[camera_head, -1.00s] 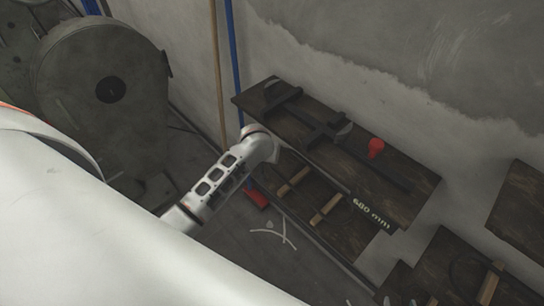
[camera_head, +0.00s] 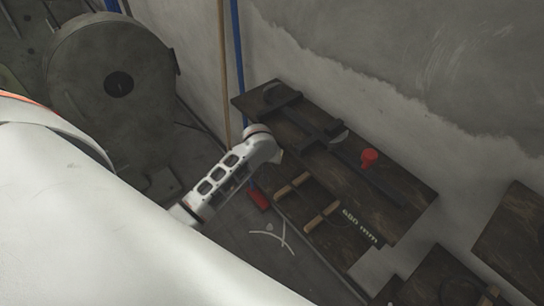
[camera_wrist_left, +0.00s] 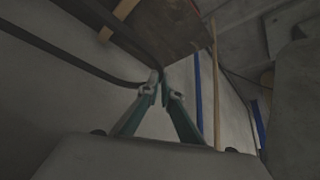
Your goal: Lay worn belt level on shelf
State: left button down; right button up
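The dark wooden shelf (camera_head: 400,187) is on the wall right of centre. Its board also shows above my gripper in the left wrist view (camera_wrist_left: 190,28). My left gripper (camera_wrist_left: 160,82) has its teal fingers drawn together at the tips. The worn belt (camera_wrist_left: 85,68) is a thin black band; two strands run from the fingertips to the upper left, below the shelf board, so it appears pinched. In the head view my left wrist is beside the shelf's left front edge and hides the fingers. The belt is hard to tell from the shelf edge there. My right gripper is not seen.
A red knob (camera_head: 369,158) and dark bars (camera_head: 315,130) are on the shelf. A large grey round machine (camera_head: 110,85) is at left. More boards are at lower right.

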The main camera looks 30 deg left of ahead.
pick_arm(q)
jog(key=shift+f+b, duration=0.65)
jog(key=shift+f, duration=3.15)
jog(key=c, duration=2.2)
grip_release()
jog(key=v, duration=1.2)
jog(key=shift+a, duration=0.2)
